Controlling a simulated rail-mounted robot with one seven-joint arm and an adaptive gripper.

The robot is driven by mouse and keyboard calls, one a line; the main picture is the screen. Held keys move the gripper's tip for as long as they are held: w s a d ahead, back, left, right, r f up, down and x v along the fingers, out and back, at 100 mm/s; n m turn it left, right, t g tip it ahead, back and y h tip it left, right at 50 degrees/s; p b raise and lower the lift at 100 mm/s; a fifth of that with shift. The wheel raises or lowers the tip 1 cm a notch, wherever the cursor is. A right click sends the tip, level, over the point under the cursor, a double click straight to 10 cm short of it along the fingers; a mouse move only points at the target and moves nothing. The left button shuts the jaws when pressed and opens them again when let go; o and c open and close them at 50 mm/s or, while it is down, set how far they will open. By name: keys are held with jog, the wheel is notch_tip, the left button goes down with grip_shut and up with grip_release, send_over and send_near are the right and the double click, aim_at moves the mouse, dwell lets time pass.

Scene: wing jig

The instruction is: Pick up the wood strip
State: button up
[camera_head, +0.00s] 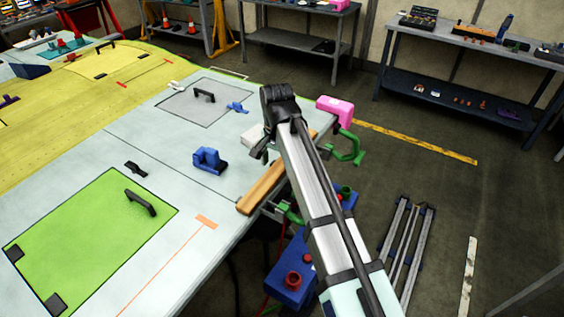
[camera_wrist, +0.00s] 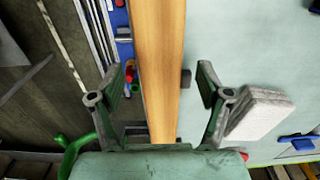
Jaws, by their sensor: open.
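The wood strip (camera_head: 262,187) is a long light-brown bar lying along the near right edge of the pale wing panel (camera_head: 150,145). My arm crosses over its far part in the head view, so part of it is hidden. In the wrist view the wood strip (camera_wrist: 159,50) runs lengthwise between my two fingers. My gripper (camera_head: 266,150) is over the panel edge near the strip; in the wrist view my gripper (camera_wrist: 160,85) is open, with a finger on each side of the strip and visible gaps to it.
A white block (camera_wrist: 258,112) lies right of my right finger. A green clamp (camera_head: 346,150) and pink tool (camera_head: 336,110) sit at the panel's far corner. A blue tool (camera_head: 208,160) lies on the panel. A blue box (camera_head: 290,272) stands below the edge.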

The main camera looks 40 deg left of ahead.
jog(key=shift+f, duration=0.6)
jog(key=c, duration=1.4)
jog(key=shift+r, duration=0.1)
notch_tip(320, 180, up, 14)
jog(key=f+b, duration=0.1)
jog(key=b, duration=0.3)
notch_tip(320, 180, up, 7)
jog(key=p, duration=0.5)
send_over(277, 168)
jog(key=shift+d+f, duration=0.1)
jog(key=shift+d, duration=0.1)
